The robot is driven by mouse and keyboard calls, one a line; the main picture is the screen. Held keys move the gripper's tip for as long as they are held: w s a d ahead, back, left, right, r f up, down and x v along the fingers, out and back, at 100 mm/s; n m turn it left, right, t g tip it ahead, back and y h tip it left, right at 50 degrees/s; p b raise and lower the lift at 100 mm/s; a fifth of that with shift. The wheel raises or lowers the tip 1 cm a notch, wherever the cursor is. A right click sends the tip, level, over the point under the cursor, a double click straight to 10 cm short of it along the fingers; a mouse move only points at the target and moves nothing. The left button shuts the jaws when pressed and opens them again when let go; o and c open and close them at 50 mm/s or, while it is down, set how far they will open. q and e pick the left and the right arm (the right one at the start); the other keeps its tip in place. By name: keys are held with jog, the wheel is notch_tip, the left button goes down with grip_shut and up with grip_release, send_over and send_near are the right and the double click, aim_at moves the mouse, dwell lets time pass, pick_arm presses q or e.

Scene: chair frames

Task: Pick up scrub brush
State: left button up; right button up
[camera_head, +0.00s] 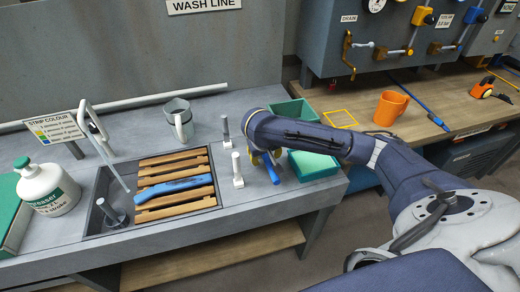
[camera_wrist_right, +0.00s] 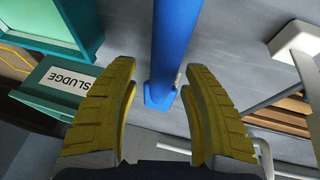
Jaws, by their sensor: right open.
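A long blue piece (camera_head: 174,187), which looks like the scrub brush, lies across the wooden slats of the sink rack (camera_head: 178,205). A second blue bar (camera_head: 271,168) stands at my right gripper (camera_head: 262,158), near the bench's front edge. I cannot tell if this bar is a brush handle. In the right wrist view the blue bar (camera_wrist_right: 174,50) shows between and beyond the open yellow fingers (camera_wrist_right: 158,115), with a gap on each side. My right forearm hides part of the bench. My left gripper is not in view.
Green bins (camera_head: 312,165) flank my right arm; one reads SLUDGE (camera_wrist_right: 57,88) in the wrist view. A grey jug (camera_head: 178,118), a tap (camera_head: 96,122) and a degreaser bottle (camera_head: 47,190) stand farther left.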

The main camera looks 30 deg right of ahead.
jog(key=shift+o, duration=0.2)
grip_shut()
jog(key=shift+r, duration=0.15)
notch_tip(320, 180, up, 20)
dwell(1.2)
jog(key=c, duration=0.7)
grip_release()
jog(key=shift+c, duration=0.2)
grip_shut()
